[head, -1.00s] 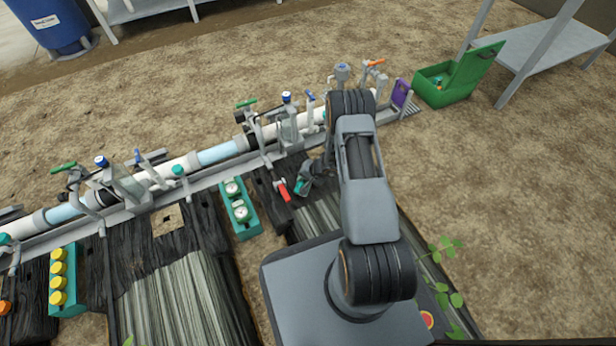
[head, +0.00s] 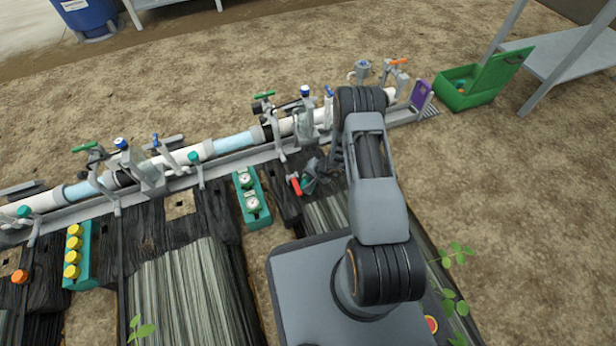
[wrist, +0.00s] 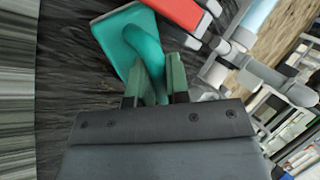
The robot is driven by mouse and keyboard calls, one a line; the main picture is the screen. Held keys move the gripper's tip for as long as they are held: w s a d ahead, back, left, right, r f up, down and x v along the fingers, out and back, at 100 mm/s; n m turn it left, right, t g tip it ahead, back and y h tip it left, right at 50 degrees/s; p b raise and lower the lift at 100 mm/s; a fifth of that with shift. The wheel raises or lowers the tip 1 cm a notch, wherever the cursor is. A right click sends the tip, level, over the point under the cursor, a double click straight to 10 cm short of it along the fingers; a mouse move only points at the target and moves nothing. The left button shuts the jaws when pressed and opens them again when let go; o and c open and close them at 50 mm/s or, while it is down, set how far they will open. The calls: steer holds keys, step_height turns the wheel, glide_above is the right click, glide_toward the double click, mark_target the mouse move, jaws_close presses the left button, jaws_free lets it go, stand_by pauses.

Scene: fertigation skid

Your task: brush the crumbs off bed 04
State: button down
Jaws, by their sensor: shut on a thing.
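My gripper (wrist: 154,82) is shut on the curved handle of a teal tool (wrist: 142,40). The tool has a flat teal block; whether it has bristles is hidden. In the head view my gripper (head: 318,174) is low over the dark film of a bed (head: 325,212), just right of a red lever (head: 295,185). In the wrist view the red lever (wrist: 178,14) shows close beside the tool. I cannot tell whether the tool touches the film. No crumbs can be made out, and no bed number is readable.
A white pipe (head: 190,158) with valves runs along the bed heads. A teal gauge block (head: 252,198) stands left of the gripper. A purple panel (head: 421,95) and an open green box (head: 465,97) are at the right. Bare soil lies beyond the pipe.

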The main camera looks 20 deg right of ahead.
steer(key=shift+w+d+f, duration=0.1)
steer(key=shift+w+d, duration=0.05)
steer(key=shift+d, duration=1.7)
steer(key=shift+w+d+r, duration=0.1)
steer(key=shift+w+d, duration=0.1)
steer(key=shift+d, duration=1.7)
steer(key=shift+w+d+f, duration=0.1)
steer(key=shift+w+d, duration=0.05)
steer(key=shift+d, duration=1.7)
step_height(320, 180, up, 6)
steer(key=p, duration=0.3)
steer(key=shift+p, duration=0.3)
steer(key=shift+w+r, duration=0.1)
steer(key=shift+r, duration=0.1)
steer(key=shift+r+p, duration=0.8)
steer(key=shift+r, duration=0.65)
steer(key=shift+a+r, duration=0.1)
